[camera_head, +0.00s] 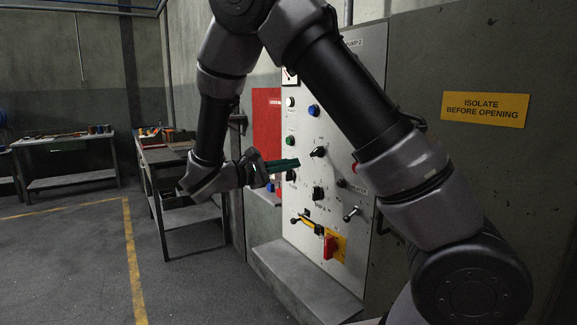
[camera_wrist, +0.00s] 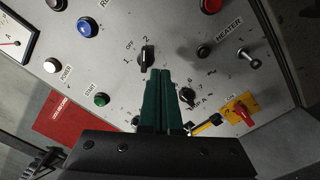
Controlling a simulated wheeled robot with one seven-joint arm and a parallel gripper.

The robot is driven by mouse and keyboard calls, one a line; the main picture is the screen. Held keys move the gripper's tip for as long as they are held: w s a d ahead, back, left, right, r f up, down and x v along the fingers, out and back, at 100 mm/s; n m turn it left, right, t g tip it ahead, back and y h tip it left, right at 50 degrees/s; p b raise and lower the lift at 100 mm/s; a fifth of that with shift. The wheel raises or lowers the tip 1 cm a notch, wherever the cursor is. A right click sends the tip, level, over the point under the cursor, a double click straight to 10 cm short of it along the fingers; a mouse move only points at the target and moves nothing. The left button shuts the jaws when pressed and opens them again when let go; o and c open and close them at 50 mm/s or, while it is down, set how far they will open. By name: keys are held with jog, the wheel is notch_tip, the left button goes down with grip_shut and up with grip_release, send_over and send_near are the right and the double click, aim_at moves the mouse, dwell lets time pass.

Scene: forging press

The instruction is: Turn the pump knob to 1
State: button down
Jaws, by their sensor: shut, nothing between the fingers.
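A black selector knob (camera_wrist: 147,58) with the marks OFF, 1 and 2 above it sits on the grey control panel (camera_wrist: 115,60). It seems to point up, nearest the 2. I cannot read a pump label beside it. The same knob (camera_head: 318,152) shows in the head view, mid-panel. My gripper (camera_wrist: 159,71) has long dark green fingers, shut together and empty. Their tips lie just below and right of the knob in the wrist view. In the head view my gripper (camera_head: 297,162) points at the panel from the left; I cannot tell whether it touches.
A numbered black dial (camera_wrist: 187,97), a green START button (camera_wrist: 102,99) and a blue button (camera_wrist: 88,27) surround the knob. A HEATER lever (camera_wrist: 250,58) and a red switch on yellow (camera_head: 331,245) are further off. A ledge (camera_head: 305,280) runs below the panel.

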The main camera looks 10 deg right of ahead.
aim_at(317, 151)
jog(key=x, duration=0.8)
jog(key=shift+w+a+r, duration=0.25)
jog(key=shift+w+r, duration=0.3)
jog(key=shift+r, duration=0.3)
dwell(3.6)
jog(key=shift+w+a+r, duration=0.25)
jog(key=shift+w+r, duration=0.05)
jog(key=shift+w, duration=0.3)
dwell(1.2)
jog(key=shift+w+a, duration=0.3)
jog(key=shift+w, duration=0.05)
dwell(0.6)
